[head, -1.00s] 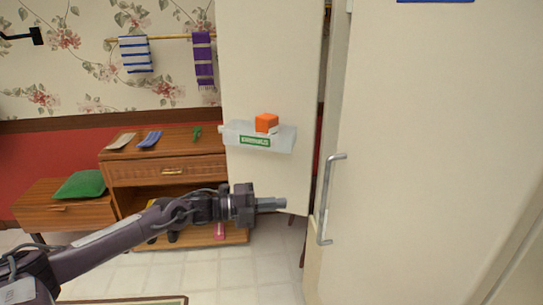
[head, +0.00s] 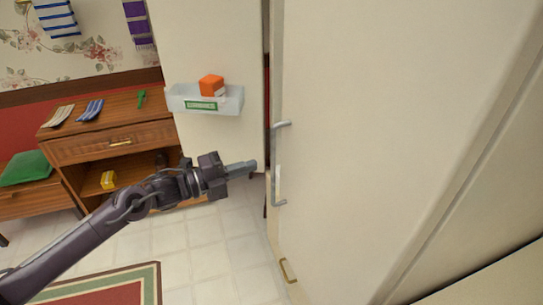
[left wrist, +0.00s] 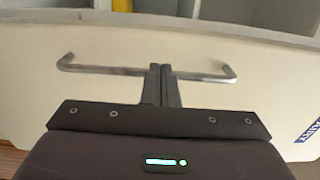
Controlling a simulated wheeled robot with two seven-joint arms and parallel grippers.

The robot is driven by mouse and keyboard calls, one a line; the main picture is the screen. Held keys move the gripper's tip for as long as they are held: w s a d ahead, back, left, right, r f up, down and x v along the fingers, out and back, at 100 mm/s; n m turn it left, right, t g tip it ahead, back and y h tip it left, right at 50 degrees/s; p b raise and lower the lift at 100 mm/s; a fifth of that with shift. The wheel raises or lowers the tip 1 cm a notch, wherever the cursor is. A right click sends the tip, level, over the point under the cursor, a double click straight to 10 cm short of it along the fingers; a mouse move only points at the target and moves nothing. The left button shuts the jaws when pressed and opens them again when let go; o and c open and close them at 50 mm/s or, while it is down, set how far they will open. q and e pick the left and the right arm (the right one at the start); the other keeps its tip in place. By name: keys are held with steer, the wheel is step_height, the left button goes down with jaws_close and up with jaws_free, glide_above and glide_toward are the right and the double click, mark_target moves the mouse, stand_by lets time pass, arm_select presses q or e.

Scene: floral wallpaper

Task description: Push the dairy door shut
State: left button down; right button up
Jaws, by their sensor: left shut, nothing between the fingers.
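The dairy door (head: 390,120) is the large cream door on the right of the head view, with a vertical metal handle (head: 277,170) near its left edge. My left gripper (head: 256,165) is shut and empty, just left of the handle in the head view. In the wrist view its fingertips (left wrist: 162,68) overlap the handle; I cannot tell whether they touch it. My right gripper is not in view.
A wooden cabinet (head: 85,147) stands behind. In the wrist view, compartments with a yellow item (left wrist: 122,5) show beyond the door's edge.

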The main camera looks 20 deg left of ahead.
mark_target(283, 156)
arm_select(q)
steer(key=p+x, duration=0.1)
steer(key=x, duration=0.2)
steer(key=p+x, duration=0.1)
steer(key=x, duration=0.1)
steer(key=shift+w+d+r, duration=0.25)
steer(key=shift+d, duration=0.05)
steer(key=shift+w+d+f, duration=0.2)
steer(key=shift+w+d, duration=0.2)
steer(key=shift+d, duration=0.05)
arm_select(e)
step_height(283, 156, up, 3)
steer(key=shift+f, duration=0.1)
